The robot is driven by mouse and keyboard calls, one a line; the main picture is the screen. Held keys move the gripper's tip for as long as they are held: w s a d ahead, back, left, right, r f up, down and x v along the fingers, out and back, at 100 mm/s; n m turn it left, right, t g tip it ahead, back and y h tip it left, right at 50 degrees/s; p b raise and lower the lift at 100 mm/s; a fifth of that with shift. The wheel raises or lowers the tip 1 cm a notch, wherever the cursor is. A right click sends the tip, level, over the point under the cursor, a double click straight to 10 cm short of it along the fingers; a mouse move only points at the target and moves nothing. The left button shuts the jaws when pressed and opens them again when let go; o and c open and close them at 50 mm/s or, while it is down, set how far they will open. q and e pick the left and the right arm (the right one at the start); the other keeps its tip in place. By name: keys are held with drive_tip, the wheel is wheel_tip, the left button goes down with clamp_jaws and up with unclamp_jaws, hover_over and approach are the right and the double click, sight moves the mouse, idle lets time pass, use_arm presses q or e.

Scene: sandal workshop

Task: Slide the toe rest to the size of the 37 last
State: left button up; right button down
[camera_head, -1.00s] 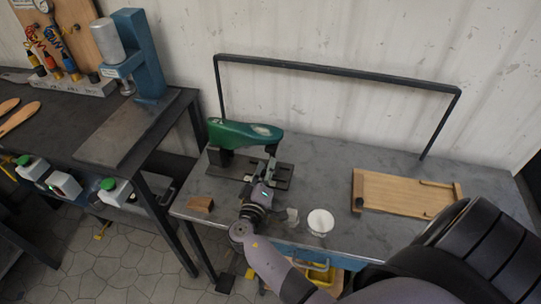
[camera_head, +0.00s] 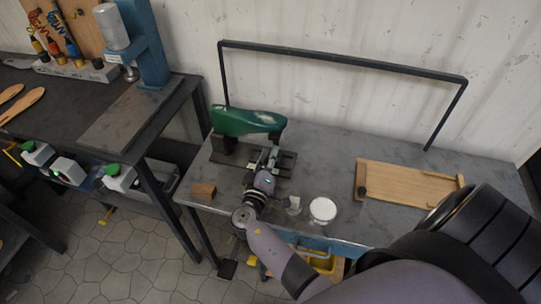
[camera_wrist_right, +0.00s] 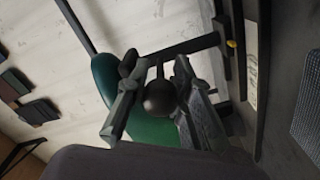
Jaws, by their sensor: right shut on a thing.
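The green last (camera_head: 245,121) sits on a dark stand at the left of the grey table; its size mark cannot be read. A dark slotted base (camera_head: 286,162) lies under and beside it. My right gripper (camera_head: 269,155) is over this base, just in front of the last. In the right wrist view, my right gripper (camera_wrist_right: 156,78) is shut on a dark round knob (camera_wrist_right: 160,98) with a thin stem and a bar behind it. The green last (camera_wrist_right: 104,76) is close behind the fingers. The toe rest is largely hidden by the gripper. My left gripper is not in view.
A small clear container (camera_head: 293,205) and a white round dish (camera_head: 322,210) stand right of my wrist. A wooden board (camera_head: 395,184) lies at the right. A black rail frame (camera_head: 345,57) rises at the back.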

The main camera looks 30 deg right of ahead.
drive_tip(key=shift+w, duration=0.15)
drive_tip(key=w+a+b, duration=0.3)
drive_tip(key=shift+w+b, duration=0.15)
drive_tip(key=shift+b, duration=0.2)
drive_tip(key=c, duration=1.9)
unclamp_jaws()
drive_tip(key=shift+o, duration=0.7)
